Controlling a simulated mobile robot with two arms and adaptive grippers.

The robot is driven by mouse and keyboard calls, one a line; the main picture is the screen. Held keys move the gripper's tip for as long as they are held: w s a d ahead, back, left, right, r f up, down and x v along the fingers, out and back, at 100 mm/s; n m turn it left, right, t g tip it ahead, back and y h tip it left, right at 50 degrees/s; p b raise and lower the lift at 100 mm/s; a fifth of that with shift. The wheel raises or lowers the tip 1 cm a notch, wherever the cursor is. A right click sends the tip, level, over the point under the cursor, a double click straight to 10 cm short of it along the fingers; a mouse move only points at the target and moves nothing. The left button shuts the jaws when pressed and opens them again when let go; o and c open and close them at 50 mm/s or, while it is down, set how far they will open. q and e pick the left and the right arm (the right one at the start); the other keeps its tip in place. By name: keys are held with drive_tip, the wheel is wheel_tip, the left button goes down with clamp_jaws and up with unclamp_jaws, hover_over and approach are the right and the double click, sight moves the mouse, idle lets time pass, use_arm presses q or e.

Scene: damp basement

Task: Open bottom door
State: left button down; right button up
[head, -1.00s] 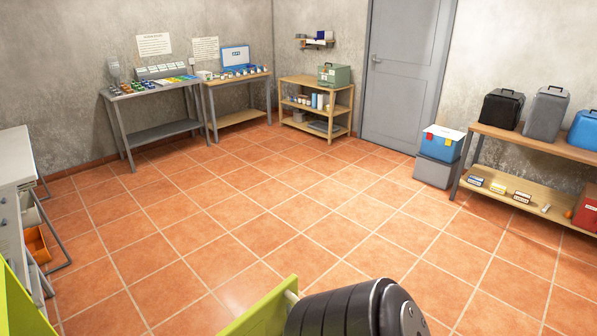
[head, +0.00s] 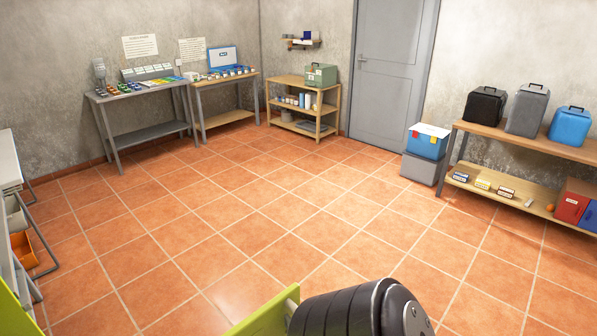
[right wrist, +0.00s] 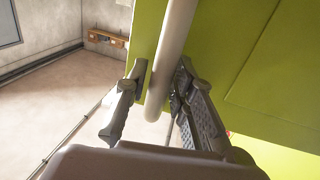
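In the right wrist view a lime-green door panel (right wrist: 215,35) fills the upper right, with a round grey bar handle (right wrist: 177,22) running down its front. My right gripper (right wrist: 158,82) has one finger on each side of this bar and is shut on it. In the head view a piece of the green door (head: 268,315) shows at the bottom edge, beside my dark right wrist, which hides the fingers. Another green surface (head: 12,310) shows at the lower left corner. My left gripper is not in view.
The tiled floor (head: 230,225) ahead is clear. A wooden shelf (head: 500,195) with cases stands at the right, beside a blue-and-grey box stack (head: 424,155). Worktables (head: 150,135) and a small shelf (head: 303,108) line the back wall. A white-topped unit (head: 8,165) stands at the left.

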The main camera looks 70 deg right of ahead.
wheel_tip(320, 180, up, 10)
idle(0.7)
idle(0.6)
